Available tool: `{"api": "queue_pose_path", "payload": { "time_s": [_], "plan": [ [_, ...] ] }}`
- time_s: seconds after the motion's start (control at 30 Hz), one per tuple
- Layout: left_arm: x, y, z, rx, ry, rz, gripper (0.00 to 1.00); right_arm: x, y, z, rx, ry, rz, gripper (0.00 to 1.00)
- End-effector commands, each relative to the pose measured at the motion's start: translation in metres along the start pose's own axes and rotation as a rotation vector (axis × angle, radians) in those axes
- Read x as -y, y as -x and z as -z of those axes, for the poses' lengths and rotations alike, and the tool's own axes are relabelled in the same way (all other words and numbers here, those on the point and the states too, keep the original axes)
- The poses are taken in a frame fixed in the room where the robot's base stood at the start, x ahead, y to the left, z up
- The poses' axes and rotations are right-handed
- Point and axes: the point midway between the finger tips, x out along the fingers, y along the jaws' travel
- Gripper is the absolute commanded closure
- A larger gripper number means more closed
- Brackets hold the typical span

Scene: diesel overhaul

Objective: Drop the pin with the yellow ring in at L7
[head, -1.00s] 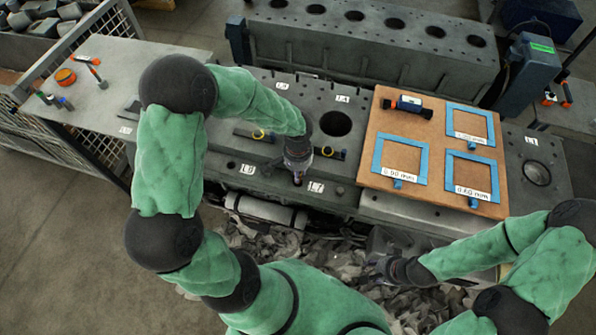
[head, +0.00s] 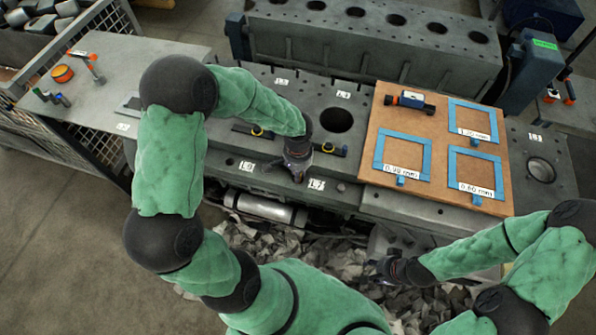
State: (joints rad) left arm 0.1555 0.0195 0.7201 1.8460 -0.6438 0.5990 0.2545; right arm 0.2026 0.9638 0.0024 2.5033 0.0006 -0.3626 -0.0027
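My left gripper (head: 298,174) points down at the near edge of the engine deck, just left of the L7 label (head: 316,185). Its fingertips are small and dark, so I cannot tell whether it is open or holds anything. The hole at L7 is not visible; the gripper covers that spot. Two dark pieces with yellow rings lie behind it: one at the left (head: 254,131) and one at the right (head: 331,149), partly behind my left arm. I cannot make out a separate pin. My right gripper (head: 379,271) is open and empty above the rubble, at lower right.
The L8 label (head: 246,166) is to the left. A grey side table (head: 130,85) holds small tools.

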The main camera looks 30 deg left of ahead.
Motion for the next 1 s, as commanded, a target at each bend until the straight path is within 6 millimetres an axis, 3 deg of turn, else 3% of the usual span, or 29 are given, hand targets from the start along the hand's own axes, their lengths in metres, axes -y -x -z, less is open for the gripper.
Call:
{"api": "queue_pose_path", "payload": {
  "time_s": [0.4, 1.0],
  "plan": [
    [0.0, -0.012, 0.0, -0.001, 0.0, 0.0, 1.0, -0.004, -0.011, 0.0, 0.0, 0.0, 0.0, 0.6],
    [0.0, -0.012, 0.001, -0.001, 0.0, 0.0, 1.0, -0.005, -0.013, 0.001, 0.0, 0.0, 0.0, 0.6]
  ]
}}
